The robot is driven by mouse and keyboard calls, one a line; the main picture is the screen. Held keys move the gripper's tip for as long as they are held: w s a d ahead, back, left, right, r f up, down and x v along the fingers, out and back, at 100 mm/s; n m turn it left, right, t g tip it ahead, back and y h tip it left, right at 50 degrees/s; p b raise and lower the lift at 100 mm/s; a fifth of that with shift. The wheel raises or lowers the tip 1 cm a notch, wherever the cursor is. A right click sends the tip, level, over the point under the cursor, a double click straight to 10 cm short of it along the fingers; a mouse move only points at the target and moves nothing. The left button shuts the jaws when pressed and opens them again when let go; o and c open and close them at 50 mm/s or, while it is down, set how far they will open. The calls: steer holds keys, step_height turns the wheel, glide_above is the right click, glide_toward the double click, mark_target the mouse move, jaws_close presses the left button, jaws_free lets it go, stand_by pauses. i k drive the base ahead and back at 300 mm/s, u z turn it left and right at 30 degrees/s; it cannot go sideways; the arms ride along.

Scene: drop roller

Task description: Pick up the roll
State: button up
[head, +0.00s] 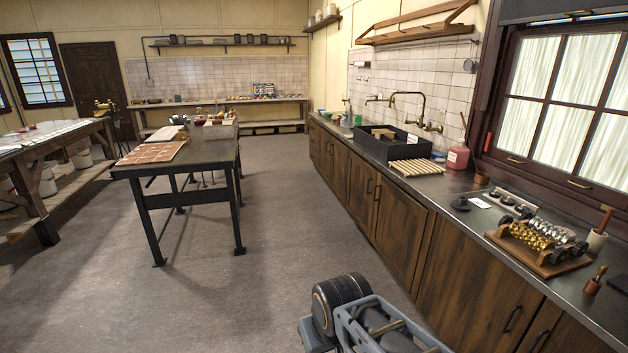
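A wooden stand (517,257) on the right counter holds rolls. A brass-coloured knobbly roll (528,236) lies on it, with a silvery knobbly roll (553,229) beside it. Black round parts show at their ends. I cannot tell whether each roll is loose or fixed to the stand. Part of my arm shows at the bottom middle, low in front of the cabinets and well left of the stand. My gripper's fingers are not visible.
The dark counter (462,184) runs along the right wall. A wooden mallet in a pot (598,238), a small brush in a cup (594,283) and a red bottle (458,157) stand near the stand. A black-legged table (205,160) stands left; the floor (280,230) between is clear.

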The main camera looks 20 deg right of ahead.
mark_target(536, 241)
steer(key=z, duration=0.25)
steer(key=i, duration=1.95)
steer(key=z, duration=1.4)
steer(key=i, duration=1.1)
steer(key=z, duration=1.55)
steer(key=i, duration=0.7)
steer(key=z, duration=0.3)
